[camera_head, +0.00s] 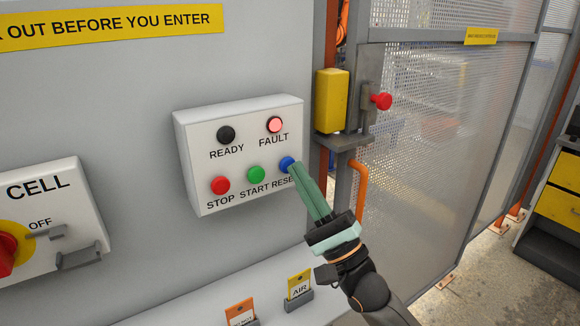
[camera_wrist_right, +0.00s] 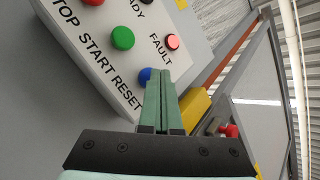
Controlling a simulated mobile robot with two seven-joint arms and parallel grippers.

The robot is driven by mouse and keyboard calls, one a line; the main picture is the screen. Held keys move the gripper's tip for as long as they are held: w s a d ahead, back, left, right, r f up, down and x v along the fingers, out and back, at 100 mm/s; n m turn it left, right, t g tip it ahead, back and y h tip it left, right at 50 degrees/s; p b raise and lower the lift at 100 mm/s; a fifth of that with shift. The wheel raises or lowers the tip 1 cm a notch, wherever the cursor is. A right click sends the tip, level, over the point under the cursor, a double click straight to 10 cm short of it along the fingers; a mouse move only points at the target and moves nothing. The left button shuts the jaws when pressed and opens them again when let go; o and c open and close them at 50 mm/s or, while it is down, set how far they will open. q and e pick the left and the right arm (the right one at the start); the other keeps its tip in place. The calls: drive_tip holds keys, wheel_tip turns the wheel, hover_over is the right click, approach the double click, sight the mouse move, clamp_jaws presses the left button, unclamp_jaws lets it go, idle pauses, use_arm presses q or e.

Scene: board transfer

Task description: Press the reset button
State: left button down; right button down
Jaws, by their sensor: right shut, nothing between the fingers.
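The blue reset button (camera_head: 287,163) is at the lower right of a white control box (camera_head: 238,107) on the grey panel. It also shows in the right wrist view (camera_wrist_right: 145,75), partly hidden by my fingers. My right gripper (camera_head: 294,168) is shut and empty, its green fingertips at the blue button's lower right edge in the head view. I cannot tell whether the tips touch it. The fault lamp (camera_head: 274,125) above glows pinkish red. The ready lamp (camera_head: 226,134) is dark. My left gripper is not in view.
The red stop button (camera_head: 220,185) and green start button (camera_head: 256,174) sit left of the blue one. A yellow gate switch (camera_head: 331,100) and red knob (camera_head: 381,101) are to the right. A cell switch box (camera_head: 80,220) is at left.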

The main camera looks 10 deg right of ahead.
drive_tip(key=shift+w+a, duration=0.1)
drive_tip(key=shift+w, duration=0.05)
idle(0.5)
drive_tip(key=shift+s+d+p, duration=0.3)
drive_tip(key=shift+s+d, duration=0.05)
drive_tip(key=shift+s, duration=0.45)
drive_tip(key=shift+s, duration=0.1)
drive_tip(key=s, duration=0.1)
drive_tip(key=s+d+p, duration=0.1)
drive_tip(key=s, duration=0.2)
drive_tip(key=shift+s+d, duration=0.25)
drive_tip(key=shift+d, duration=0.1)
